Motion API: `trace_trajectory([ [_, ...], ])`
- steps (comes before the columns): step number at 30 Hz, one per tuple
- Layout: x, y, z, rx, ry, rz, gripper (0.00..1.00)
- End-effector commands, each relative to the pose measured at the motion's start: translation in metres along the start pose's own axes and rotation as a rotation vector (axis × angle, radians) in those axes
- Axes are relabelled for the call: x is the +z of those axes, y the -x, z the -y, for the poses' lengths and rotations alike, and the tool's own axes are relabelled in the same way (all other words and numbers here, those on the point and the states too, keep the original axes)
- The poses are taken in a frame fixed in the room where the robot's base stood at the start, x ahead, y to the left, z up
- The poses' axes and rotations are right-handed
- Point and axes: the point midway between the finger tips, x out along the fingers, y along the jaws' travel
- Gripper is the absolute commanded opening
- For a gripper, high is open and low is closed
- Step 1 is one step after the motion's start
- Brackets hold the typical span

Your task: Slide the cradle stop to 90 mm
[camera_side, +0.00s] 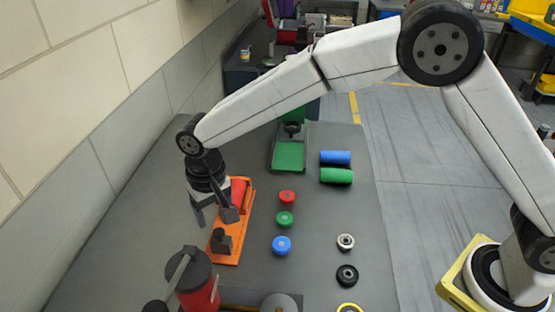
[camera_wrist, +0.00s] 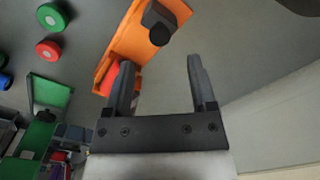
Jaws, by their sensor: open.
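The orange cradle (camera_side: 243,226) lies lengthwise on the grey table, below my wrist. Its dark stop (camera_side: 221,242) is a block with a knob, near the cradle's front end. A red piece (camera_side: 238,190) sits in the far part of the cradle, partly hidden by my gripper. My gripper (camera_side: 214,216) is open and empty, above the left side of the cradle. In the wrist view, my spread fingers (camera_wrist: 161,63) point toward the cradle (camera_wrist: 126,42); the stop (camera_wrist: 160,24) lies beyond their tips, apart from them. The red piece (camera_wrist: 108,80) shows beside one finger. I cannot read any scale.
Red (camera_side: 287,197), green (camera_side: 285,219) and blue (camera_side: 282,245) discs lie right of the cradle. A red canister (camera_side: 203,294) stands in front. A wall runs along the left.

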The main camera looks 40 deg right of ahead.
Motion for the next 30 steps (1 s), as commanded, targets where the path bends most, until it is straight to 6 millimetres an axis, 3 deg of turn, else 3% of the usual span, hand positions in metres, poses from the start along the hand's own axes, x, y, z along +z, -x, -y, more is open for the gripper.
trace_trajectory([
  [12,0.000,-0.047,0.000,0.000,0.000,0.001,0.72],
  [24,0.000,-0.054,0.000,0.000,0.000,0.000,0.72],
  [25,0.000,-0.054,0.000,0.000,0.000,0.000,0.69],
  [26,0.000,-0.054,0.000,0.000,0.000,0.000,0.60],
  [30,0.000,-0.054,0.000,-0.001,0.000,0.000,0.15],
])
